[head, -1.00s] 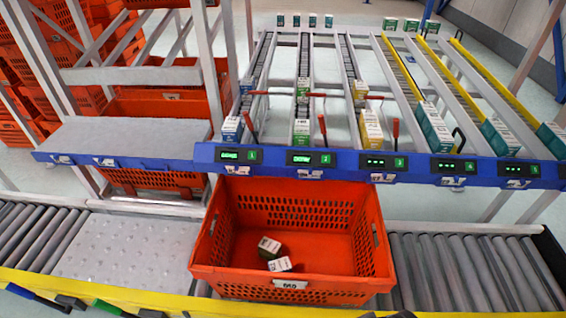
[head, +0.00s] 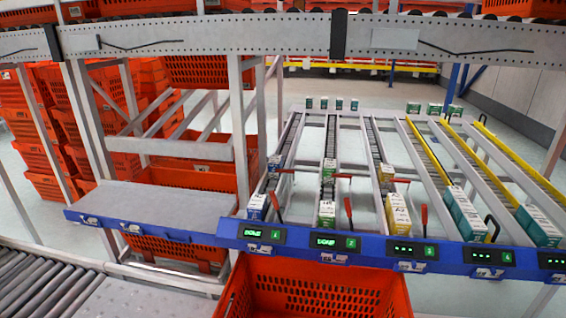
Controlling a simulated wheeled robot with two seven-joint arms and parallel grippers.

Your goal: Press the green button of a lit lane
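A blue rail (head: 385,262) runs along the front of the sloped lanes, with a dark display and a small numbered green button for each lane. The lane 1 display (head: 255,233) and lane 2 display (head: 327,241) each show a short green word, too small to read surely. The lane 3 display (head: 404,249) and lane 4 display (head: 479,256) show three dots. The green buttons sit right of their displays: lane 1 (head: 276,234), lane 2 (head: 350,243), lane 3 (head: 429,251), lane 4 (head: 507,258). Lane 5 is partly cut off. Neither gripper is in view.
An orange tote (head: 310,288) stands below the rail, its lower part cut off. Cartons stand at the lane fronts, such as a yellow-white one (head: 398,212). A grey shelf (head: 150,202) is at left. A perforated beam (head: 270,35) crosses the top. Rollers (head: 35,280) lie at lower left.

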